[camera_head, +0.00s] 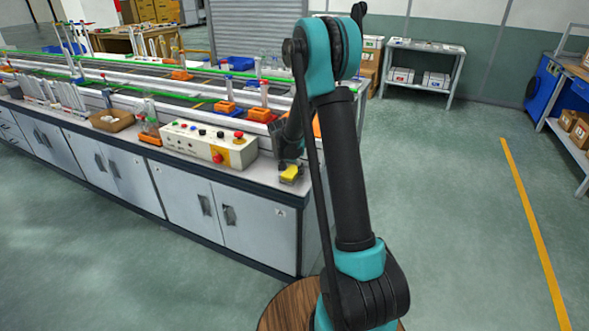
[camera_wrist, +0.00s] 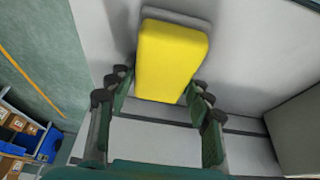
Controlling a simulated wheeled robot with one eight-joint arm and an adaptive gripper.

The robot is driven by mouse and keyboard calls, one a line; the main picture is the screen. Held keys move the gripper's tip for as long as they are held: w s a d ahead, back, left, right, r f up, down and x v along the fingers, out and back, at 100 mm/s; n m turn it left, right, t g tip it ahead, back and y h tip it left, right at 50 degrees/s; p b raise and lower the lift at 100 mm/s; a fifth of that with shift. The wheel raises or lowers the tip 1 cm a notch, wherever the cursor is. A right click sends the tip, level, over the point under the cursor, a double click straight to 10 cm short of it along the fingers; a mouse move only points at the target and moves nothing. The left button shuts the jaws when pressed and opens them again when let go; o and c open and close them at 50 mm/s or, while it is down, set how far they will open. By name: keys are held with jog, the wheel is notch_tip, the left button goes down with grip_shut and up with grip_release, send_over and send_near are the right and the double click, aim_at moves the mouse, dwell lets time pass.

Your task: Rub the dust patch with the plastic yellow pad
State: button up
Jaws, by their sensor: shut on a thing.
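The yellow pad (camera_wrist: 171,60) fills the upper middle of the wrist view. My gripper (camera_wrist: 155,88) is shut on its near end, with a finger on each side. In the head view the yellow pad (camera_head: 290,173) shows at the right end of the grey counter (camera_head: 262,181), under my gripper (camera_head: 288,161). The pad is at or just above the counter top; I cannot tell if it touches. I cannot make out a dust patch; the pad and gripper may hide part of the counter there.
A control box (camera_head: 209,143) with buttons and a red knob stands on the counter left of the pad. Orange holders (camera_head: 259,114) and a conveyor line run behind. The counter's right end is close to the pad. Open floor (camera_head: 450,200) lies to the right.

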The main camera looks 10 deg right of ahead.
aim_at(282, 177)
jog(key=shift+s+a+f, duration=0.1)
jog(key=shift+s+a, duration=0.8)
jog(key=shift+s, duration=0.3)
jog(key=shift+s+a, duration=0.85)
jog(key=shift+s, duration=0.35)
jog(key=shift+w+a, duration=0.55)
jog(key=shift+a, duration=0.25)
jog(key=shift+w+d, duration=1.15)
jog(key=shift+w, duration=0.4)
jog(key=shift+w+d, duration=1.1)
jog(key=shift+w, duration=0.45)
jog(key=shift+w+d, duration=1.15)
jog(key=shift+w, duration=0.4)
jog(key=shift+r, duration=0.25)
jog(key=shift+w+d+r, duration=0.1)
jog(key=shift+d+r, duration=0.05)
jog(key=shift+r, duration=2.8)
notch_tip(282, 177, up, 3)
